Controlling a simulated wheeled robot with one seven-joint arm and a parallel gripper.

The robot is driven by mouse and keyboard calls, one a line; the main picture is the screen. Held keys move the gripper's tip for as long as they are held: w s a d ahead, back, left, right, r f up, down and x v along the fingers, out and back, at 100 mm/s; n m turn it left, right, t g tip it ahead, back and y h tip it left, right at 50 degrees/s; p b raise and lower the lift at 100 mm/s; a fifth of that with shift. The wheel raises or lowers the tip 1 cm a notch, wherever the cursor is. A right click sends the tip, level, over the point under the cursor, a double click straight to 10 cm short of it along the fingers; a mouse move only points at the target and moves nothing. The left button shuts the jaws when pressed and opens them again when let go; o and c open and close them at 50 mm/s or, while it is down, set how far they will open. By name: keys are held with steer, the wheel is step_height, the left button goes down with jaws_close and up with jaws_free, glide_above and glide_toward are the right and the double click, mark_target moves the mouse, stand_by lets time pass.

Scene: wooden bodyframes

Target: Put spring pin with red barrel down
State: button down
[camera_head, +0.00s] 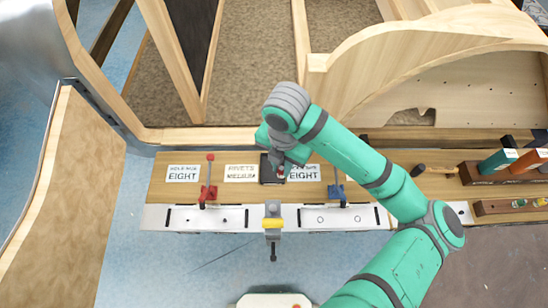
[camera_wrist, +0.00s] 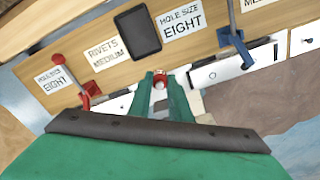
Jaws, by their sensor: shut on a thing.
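My gripper (camera_wrist: 160,82) is shut on the spring pin with red barrel (camera_wrist: 159,75), which shows as a small red and pale end between the green fingers in the wrist view. Most of the pin is hidden by the fingers. In the head view my gripper (camera_head: 281,172) hangs over the right part of a dark square pad (camera_head: 265,176) on the wooden bench, with a tiny red spot at its tip. In the wrist view the pad (camera_wrist: 137,33) lies beyond the fingertips, bare. I cannot tell the pin's height above the bench.
A red-handled clamp (camera_head: 208,190) and a blue-handled clamp (camera_head: 337,190) stand on either side. A yellow-topped clamp (camera_head: 272,222) sits at the bench's front. Labels RIVETS MEDIUM (camera_head: 241,173) and HOLE SIZE EIGHT (camera_head: 304,173) flank the pad. A wooden frame (camera_head: 220,138) runs behind.

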steer(key=shift+w+a+f, duration=0.45)
steer(key=shift+w+f, duration=0.8)
steer(key=shift+f, duration=0.5)
steer(key=shift+w+a+f, duration=0.4)
steer(key=shift+w+f, duration=0.9)
steer(key=shift+f, duration=0.4)
steer(key=shift+w+a+f, duration=0.45)
steer(key=shift+w+f, duration=0.8)
steer(key=shift+f, duration=0.5)
steer(key=c, duration=2)
jaws_free()
steer(key=shift+f, duration=0.1)
steer(key=o, duration=0.4)
steer(key=shift+c, duration=0.2)
step_height(320, 180, up, 12)
